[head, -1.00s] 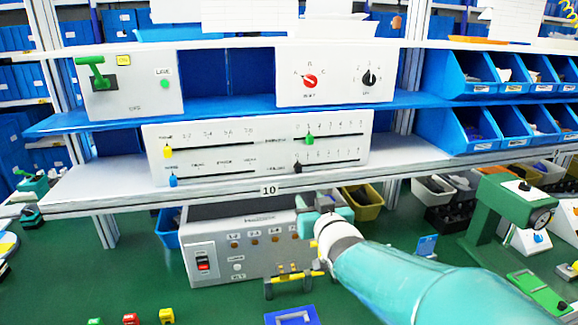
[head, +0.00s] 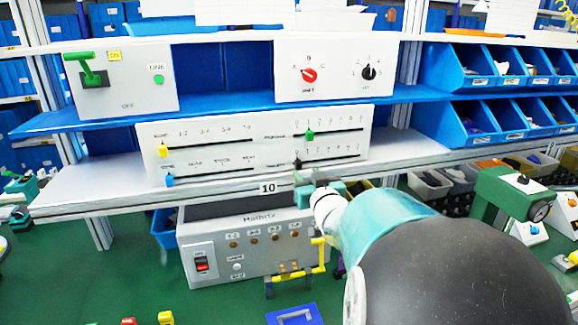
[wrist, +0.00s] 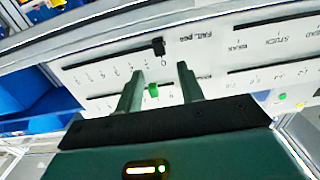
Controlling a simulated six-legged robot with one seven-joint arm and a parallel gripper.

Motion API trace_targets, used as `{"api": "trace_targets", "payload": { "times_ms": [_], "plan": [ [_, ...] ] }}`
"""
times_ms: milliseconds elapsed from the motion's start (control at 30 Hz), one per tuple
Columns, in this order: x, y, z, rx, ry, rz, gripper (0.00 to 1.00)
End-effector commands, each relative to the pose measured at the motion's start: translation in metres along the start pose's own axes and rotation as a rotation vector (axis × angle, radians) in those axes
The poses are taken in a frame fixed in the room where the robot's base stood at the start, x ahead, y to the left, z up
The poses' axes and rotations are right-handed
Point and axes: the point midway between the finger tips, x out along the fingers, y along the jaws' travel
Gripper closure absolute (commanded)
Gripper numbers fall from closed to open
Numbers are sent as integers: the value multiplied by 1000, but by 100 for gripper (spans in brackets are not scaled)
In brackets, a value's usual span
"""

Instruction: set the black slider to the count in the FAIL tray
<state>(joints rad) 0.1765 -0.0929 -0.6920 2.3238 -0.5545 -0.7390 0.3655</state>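The black slider (head: 297,163) sits at the left, zero end of the lower right slot on the white slider panel (head: 255,145). In the wrist view, turned upside down, the black slider (wrist: 158,46) stands near "0" beside the label "FAIL pcs". My gripper (wrist: 160,72) is open and empty. Its two fingers point toward the panel, with the black slider just beyond the gap between their tips. The green slider (wrist: 153,90) shows between the fingers. In the head view my gripper (head: 318,182) is just below the black slider. I cannot make out a FAIL tray.
The panel also carries a yellow slider (head: 164,150) and a blue slider (head: 170,180). The shelf edge (head: 130,206) runs just below it. A grey box with a red switch (head: 201,264) stands underneath. Blue bins (head: 490,70) fill the right shelves.

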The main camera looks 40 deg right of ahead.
Motion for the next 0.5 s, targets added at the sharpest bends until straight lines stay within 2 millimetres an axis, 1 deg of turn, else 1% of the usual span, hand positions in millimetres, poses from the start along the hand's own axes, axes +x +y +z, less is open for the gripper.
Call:
{"api": "trace_targets", "payload": {
  "times_ms": [33,100,300,500],
  "plan": [
    [9,-1,1,-2,-2,0,62],
    [20,-1,1,-2,-2,0,62],
    [47,-2,1,-3,-1,0,62],
    [59,-2,0,0,1,0,62]
  ]
}}
